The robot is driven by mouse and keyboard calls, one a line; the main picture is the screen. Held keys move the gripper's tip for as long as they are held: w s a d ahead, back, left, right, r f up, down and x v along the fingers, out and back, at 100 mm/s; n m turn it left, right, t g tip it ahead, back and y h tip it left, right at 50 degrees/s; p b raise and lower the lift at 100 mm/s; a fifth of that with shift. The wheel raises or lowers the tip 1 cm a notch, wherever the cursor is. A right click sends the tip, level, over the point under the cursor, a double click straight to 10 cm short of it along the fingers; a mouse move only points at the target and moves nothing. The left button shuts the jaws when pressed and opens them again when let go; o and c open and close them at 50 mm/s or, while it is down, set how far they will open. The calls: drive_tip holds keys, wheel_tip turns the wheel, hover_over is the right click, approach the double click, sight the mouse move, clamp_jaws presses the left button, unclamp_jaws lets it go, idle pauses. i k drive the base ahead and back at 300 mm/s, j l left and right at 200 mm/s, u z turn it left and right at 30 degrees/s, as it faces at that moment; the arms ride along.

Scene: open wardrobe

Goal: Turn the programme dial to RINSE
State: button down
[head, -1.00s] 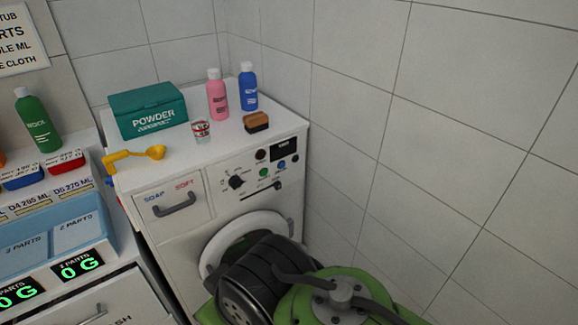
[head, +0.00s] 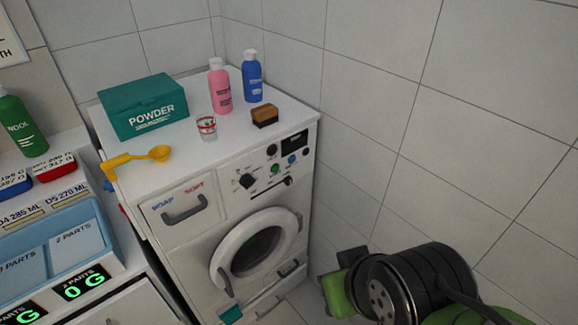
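The programme dial (head: 247,181) is a black knob on the white washing machine's front panel, right of the soap drawer. The small lettering around it is too small to read, so I cannot tell its setting. The washing machine (head: 221,206) stands in the corner with its round door (head: 224,262) shut. My arm shows black and green at the lower right, in front of the tiled wall and apart from the machine. My gripper's fingers cannot be made out.
On the machine stand a teal powder box (head: 142,106), a yellow scoop (head: 137,159), a measuring cup (head: 207,129), pink (head: 220,90) and blue (head: 252,80) bottles and a brown sponge (head: 265,115). The soap drawer (head: 183,209) is shut. A scale (head: 62,292) stands left. A tiled wall bounds the right.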

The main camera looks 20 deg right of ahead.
sight(247, 181)
drive_tip(key=i+j, duration=0.1)
drive_tip(key=j, duration=0.35)
drive_tip(key=i+j, duration=0.1)
drive_tip(key=j, duration=0.3)
drive_tip(key=i+j+u, duration=0.1)
drive_tip(key=j, duration=0.35)
drive_tip(key=i+j, duration=0.1)
drive_tip(key=j, duration=0.3)
